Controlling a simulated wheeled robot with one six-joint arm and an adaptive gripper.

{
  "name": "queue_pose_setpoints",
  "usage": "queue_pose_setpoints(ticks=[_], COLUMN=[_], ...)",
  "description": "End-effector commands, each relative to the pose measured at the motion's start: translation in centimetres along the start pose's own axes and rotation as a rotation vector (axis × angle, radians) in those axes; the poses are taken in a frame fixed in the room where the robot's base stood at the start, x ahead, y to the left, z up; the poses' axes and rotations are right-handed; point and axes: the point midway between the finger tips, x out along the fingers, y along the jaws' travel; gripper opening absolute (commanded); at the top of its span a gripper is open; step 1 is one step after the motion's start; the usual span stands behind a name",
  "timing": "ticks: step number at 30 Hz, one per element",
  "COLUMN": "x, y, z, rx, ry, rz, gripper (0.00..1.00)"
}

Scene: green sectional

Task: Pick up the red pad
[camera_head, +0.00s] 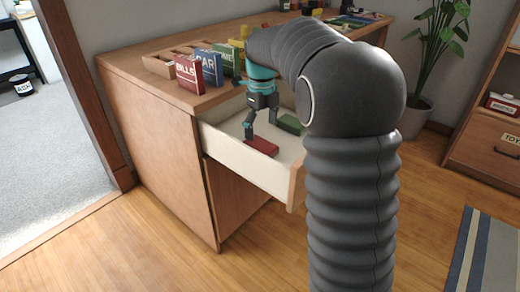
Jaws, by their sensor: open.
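The red pad (262,146) is a small flat red block lying on the floor of the open white drawer (228,146), near its front. My gripper (260,131) points down into the drawer, with its fingers spread apart just above and behind the pad. The left fingertip is close to the pad's left end; I cannot tell whether it touches. A green pad (290,124) lies in the drawer to the right of the gripper, partly hidden by my arm.
The drawer belongs to a wooden desk (150,130). On the desk top stand red (190,75), blue (209,67) and green (226,60) upright boxes beside a wooden organizer (158,66). A potted plant (415,118) stands at the back right. The wooden floor in front is clear.

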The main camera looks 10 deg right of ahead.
Motion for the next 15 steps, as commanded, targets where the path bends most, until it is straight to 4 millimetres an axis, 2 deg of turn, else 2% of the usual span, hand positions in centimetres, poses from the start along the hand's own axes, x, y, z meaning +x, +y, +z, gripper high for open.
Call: queue_pose_setpoints(ticks=[5,12,15], x=[1.2,4.5,5.2], y=[0.2,0.8,0.8], z=[-0.1,-0.3,-0.2], rx=[-0.001,0.000,0.000], ry=[0.000,0.001,0.000], rz=[0.000,0.001,0.000], gripper=[0.92,0.92,0.92])
